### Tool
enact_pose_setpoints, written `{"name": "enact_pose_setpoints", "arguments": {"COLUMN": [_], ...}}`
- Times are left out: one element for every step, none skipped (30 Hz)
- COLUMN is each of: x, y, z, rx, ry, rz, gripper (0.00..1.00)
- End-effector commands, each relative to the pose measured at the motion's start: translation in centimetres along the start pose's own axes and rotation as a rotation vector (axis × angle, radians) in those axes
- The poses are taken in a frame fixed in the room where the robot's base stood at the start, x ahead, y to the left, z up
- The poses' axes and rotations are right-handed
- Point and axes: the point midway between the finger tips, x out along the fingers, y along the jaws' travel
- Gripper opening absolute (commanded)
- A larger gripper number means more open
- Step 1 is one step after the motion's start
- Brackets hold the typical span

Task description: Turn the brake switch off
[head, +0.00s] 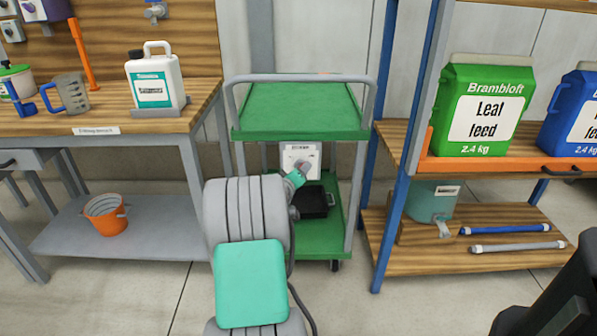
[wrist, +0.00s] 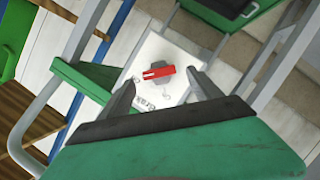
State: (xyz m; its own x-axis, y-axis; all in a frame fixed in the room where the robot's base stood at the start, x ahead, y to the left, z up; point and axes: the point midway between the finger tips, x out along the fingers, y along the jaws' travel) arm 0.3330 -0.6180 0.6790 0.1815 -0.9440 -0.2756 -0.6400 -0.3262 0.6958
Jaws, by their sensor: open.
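The brake switch is a grey rotary knob with a red pointer bar (wrist: 158,72) on a white panel (wrist: 178,52) with partly hidden lettering. In the head view the white panel (head: 300,152) sits under the top shelf of a green cart, its lower part covered by my gripper (head: 303,168). In the wrist view my gripper (wrist: 162,80) is open and empty, with its two dark fingers pointing at the panel on either side of the knob's near edge. The red bar lies nearly level in that picture. I cannot tell whether a finger touches the knob.
The green cart (head: 300,112) has grey posts close around my gripper. A black tray (head: 313,201) is on its lower shelf. A workbench (head: 178,122) with a white jug (head: 155,80) stands left.

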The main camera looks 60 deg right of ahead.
Motion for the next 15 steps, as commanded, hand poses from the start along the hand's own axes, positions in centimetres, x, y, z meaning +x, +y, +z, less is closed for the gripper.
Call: {"name": "enact_pose_setpoints", "arguments": {"x": [-1.3, -1.9, -2.7, -3.2, -3.7, -4.2, -4.5, -4.7, -4.9, -5.0, -5.0, -5.0, -5.0, -5.0, -5.0], "y": [0.2, 0.2, 0.2, 0.1, 0.1, 0.1, 0.0, 0.0, 0.0, 0.0, 0.0, -0.1, -0.1, -0.1, -0.1], "z": [-0.4, -0.4, -0.4, -0.4, -0.3, -0.2, -0.2, -0.2, -0.1, -0.1, -0.1, -0.1, -0.1, 0.0, 0.0], "rx": [-0.002, -0.002, -0.001, -0.002, -0.002, -0.001, 0.0, -0.001, -0.001, -0.001, -0.001, -0.001, -0.001, -0.001, -0.001], "ry": [0.002, 0.002, 0.003, 0.003, 0.002, 0.001, 0.001, 0.001, 0.001, 0.001, 0.0, 0.0, 0.0, 0.0, 0.0], "rz": [-0.001, -0.001, -0.001, -0.002, -0.001, -0.002, -0.002, -0.002, -0.001, -0.001, 0.0, 0.0, 0.0, 0.0, 0.0], "gripper": [0.73, 0.73, 0.73, 0.73, 0.73, 0.73, 0.73, 0.73, 0.73, 0.73, 0.73, 0.73, 0.73, 0.73, 0.73]}}
